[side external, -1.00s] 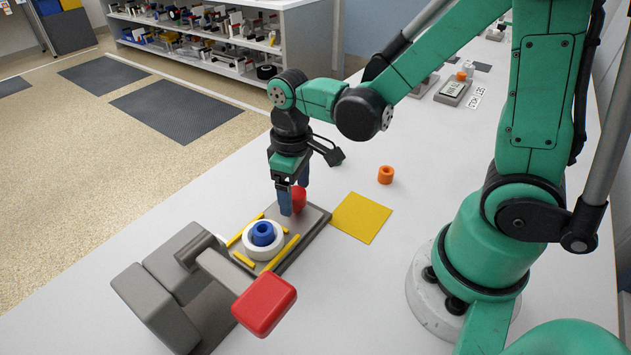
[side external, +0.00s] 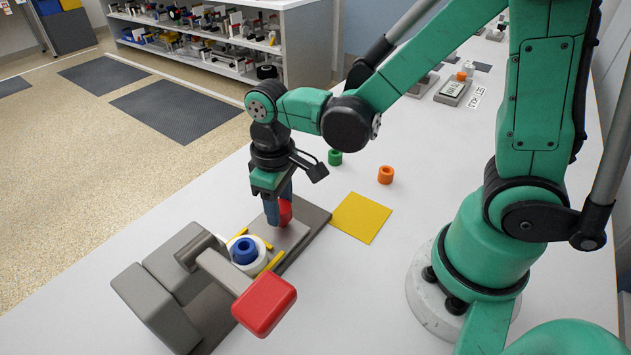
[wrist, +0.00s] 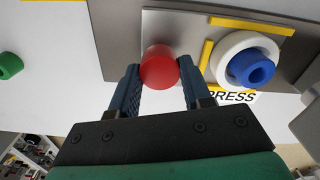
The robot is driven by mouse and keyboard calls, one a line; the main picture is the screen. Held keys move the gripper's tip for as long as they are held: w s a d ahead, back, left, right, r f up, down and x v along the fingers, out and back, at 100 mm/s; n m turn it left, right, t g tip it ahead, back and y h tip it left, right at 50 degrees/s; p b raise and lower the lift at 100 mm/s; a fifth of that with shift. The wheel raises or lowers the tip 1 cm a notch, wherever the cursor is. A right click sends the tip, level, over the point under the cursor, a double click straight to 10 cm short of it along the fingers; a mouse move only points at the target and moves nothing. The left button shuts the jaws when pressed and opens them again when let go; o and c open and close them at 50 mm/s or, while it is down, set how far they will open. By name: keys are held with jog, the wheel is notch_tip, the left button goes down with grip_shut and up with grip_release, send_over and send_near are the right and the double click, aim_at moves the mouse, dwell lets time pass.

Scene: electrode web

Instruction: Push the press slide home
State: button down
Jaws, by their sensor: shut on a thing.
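My gripper (side external: 278,219) is shut on the red knob (side external: 286,211) of the press slide; the wrist view shows the knob (wrist: 158,66) between the two fingers. The slide (wrist: 190,30) is a grey plate with yellow strips, lying on the darker grey press base (side external: 316,217). A white ring (wrist: 221,62) with a blue spool (side external: 245,250) in its middle sits on the slide. The press (side external: 145,308) stands at the lower left, with a grey arm and a red pad (side external: 264,304). The ring and spool are close to the press head, part of the ring hidden behind the spool.
A yellow square (side external: 361,217) lies to the right of the base. An orange spool (side external: 385,174) and a green spool (side external: 335,157) stand on the white table behind it. The table between them is clear. A shelf unit (side external: 215,40) stands at the back.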

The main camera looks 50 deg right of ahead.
jog(key=a, duration=0.7)
jog(key=shift+c, duration=1.9)
grip_release()
jog(key=shift+d, duration=0.1)
jog(key=shift+r, duration=2.85)
notch_tip(320, 180, up, 8)
send_over(247, 232)
jog(key=s+a, duration=0.2)
jog(key=s, duration=0.1)
jog(key=shift+s+a, duration=0.1)
jog(key=shift+a, duration=0.05)
